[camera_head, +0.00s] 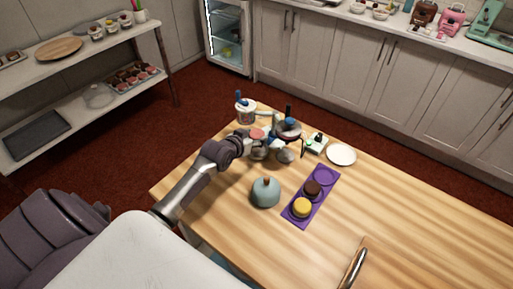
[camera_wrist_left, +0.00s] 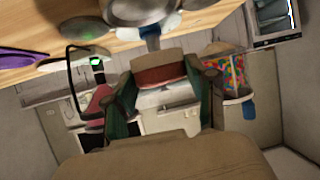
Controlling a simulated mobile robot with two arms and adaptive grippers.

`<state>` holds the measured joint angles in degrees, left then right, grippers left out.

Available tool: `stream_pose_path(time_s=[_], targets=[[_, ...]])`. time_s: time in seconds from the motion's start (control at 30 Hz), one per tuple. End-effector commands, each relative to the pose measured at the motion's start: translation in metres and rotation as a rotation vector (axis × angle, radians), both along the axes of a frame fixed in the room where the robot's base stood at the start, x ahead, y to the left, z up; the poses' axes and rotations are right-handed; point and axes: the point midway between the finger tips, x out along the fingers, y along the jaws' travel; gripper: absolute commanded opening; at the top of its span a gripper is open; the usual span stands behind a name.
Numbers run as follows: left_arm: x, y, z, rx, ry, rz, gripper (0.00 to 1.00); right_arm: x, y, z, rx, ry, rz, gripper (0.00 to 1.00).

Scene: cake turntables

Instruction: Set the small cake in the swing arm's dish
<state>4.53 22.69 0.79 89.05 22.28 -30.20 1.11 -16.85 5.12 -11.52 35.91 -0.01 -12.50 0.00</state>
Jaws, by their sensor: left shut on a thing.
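My left gripper (camera_head: 258,138) is shut on a small reddish cake (camera_head: 257,133) near the table's far left corner. In the left wrist view, the cake (camera_wrist_left: 160,75) is held between the two green-padded fingers and shows a brown layer and a red band. A metal dish (camera_wrist_left: 142,10) shows beyond the cake in that view. My right gripper is not in view.
A purple tray (camera_head: 315,191) holds a yellow cake (camera_head: 302,208) and a dark cake (camera_head: 312,188); its far spot is empty. The table's right side is largely clear.

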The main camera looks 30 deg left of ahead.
Motion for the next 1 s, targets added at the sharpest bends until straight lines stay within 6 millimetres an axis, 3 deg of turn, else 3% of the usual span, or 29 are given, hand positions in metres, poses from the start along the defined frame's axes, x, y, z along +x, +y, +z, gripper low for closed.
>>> stream_pose_path(time_s=[0.17,0.4,0.8,0.83,1.0], targets=[[0.000,0.000,-0.018,-0.001,0.001,0.000,0.38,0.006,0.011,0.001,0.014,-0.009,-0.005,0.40],[0.000,0.000,-0.049,0.000,0.000,-0.001,0.38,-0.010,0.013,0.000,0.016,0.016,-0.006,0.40],[0.000,-0.001,-0.055,0.001,-0.002,-0.001,0.38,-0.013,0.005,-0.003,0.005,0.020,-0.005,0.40],[0.000,0.000,-0.055,0.001,-0.002,-0.001,0.58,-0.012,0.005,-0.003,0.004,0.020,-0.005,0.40],[0.000,0.000,-0.054,0.001,-0.002,-0.001,0.82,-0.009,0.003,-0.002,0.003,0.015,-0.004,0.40]])
